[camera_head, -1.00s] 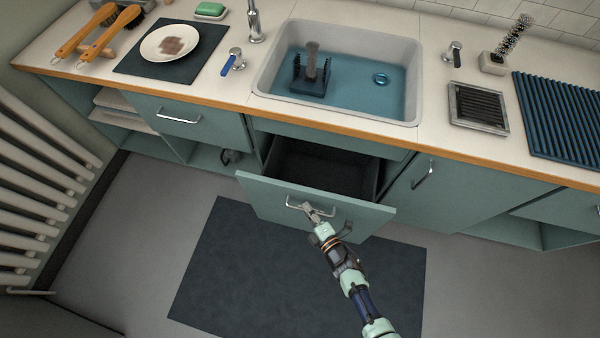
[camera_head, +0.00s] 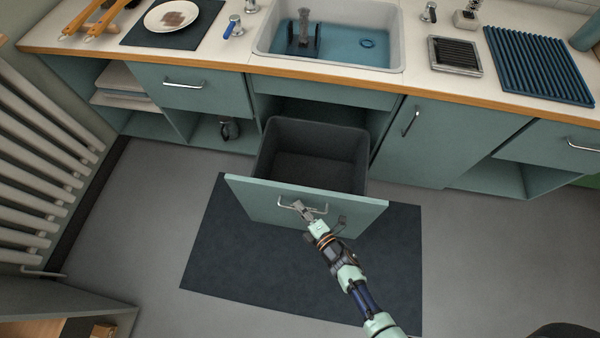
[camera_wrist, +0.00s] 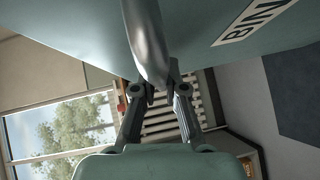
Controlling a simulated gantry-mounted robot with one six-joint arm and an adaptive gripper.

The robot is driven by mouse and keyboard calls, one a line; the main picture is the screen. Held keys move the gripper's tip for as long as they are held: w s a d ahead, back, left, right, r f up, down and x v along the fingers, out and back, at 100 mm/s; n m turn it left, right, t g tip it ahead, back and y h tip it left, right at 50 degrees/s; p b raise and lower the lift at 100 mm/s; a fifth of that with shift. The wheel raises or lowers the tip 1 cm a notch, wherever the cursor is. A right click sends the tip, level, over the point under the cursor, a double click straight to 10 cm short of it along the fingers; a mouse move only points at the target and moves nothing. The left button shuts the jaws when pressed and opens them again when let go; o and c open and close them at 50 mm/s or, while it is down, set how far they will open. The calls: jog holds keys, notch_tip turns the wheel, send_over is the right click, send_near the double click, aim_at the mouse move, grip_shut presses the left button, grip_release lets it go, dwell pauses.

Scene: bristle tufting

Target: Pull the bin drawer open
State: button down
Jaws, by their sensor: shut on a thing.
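The bin drawer stands pulled well out from under the sink, with its teal front (camera_head: 260,203) over the floor mat. The dark bin (camera_head: 312,135) inside shows open and looks empty. My gripper (camera_head: 301,210) is shut on the drawer's metal handle (camera_head: 318,210). In the wrist view the handle (camera_wrist: 146,40) passes between my gripper's fingers (camera_wrist: 150,95), close to the drawer front (camera_wrist: 85,30). A "BIN" label (camera_wrist: 252,20) is on that front. The exact finger contact is partly hidden by the handle.
A dark mat (camera_head: 215,265) lies on the floor below the drawer. A white radiator (camera_head: 45,170) stands at the left. The sink (camera_head: 390,30) is above the drawer, and a closed cupboard door (camera_head: 440,140) is to its right. Grey floor is clear at the right.

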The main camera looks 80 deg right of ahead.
jog(key=shift+d, duration=0.1)
jog(key=c, duration=1.2)
grip_release()
jog(key=v, duration=1.2)
